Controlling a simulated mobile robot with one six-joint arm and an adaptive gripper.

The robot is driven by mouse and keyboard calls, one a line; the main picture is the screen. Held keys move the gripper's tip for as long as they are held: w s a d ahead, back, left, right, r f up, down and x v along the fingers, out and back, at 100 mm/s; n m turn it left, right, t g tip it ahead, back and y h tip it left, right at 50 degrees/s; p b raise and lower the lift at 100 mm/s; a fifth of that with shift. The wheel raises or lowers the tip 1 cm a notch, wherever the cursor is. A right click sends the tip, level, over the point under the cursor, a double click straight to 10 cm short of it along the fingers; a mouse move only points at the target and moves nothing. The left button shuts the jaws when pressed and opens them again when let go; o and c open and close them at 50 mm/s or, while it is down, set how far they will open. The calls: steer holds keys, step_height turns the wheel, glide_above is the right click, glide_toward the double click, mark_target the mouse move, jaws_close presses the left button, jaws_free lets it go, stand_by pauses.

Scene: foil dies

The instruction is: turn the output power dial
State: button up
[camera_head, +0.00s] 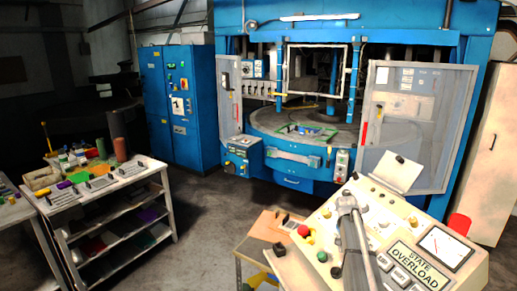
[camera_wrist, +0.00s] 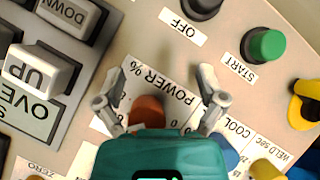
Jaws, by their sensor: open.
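In the wrist view, an orange-brown dial (camera_wrist: 147,111) sits on the beige control panel (camera_wrist: 130,35) beside a white label reading "POWER %". My gripper (camera_wrist: 161,84) is open, with one finger on the left of the dial and the other on its right. There is a visible gap on the right side; whether the left finger touches the dial is unclear. The teal gripper body hides the dial's lower part. In the head view, my arm crosses the panel and the dial cannot be made out.
Near the dial are a green START button (camera_wrist: 263,46), a dark OFF knob (camera_wrist: 201,7), a blue knob (camera_wrist: 222,152), yellow knobs (camera_wrist: 268,169) and white UP (camera_wrist: 38,68) and DOWN keys. A blue press (camera_head: 300,180) stands behind the panel; a cluttered shelf cart (camera_head: 105,210) is left.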

steer(key=s+a+f+n+t+y+b, duration=0.1)
steer(key=s+a+n, duration=0.6)
steer(key=s+a, duration=1.2)
steer(key=s+f+t+b, duration=0.1)
steer(key=s+f+b, duration=0.1)
steer(key=s+f, duration=0.1)
steer(key=shift+s+y, duration=0.35)
steer(key=shift+y, duration=0.05)
steer(key=shift+f, duration=0.1)
stand_by(0.5)
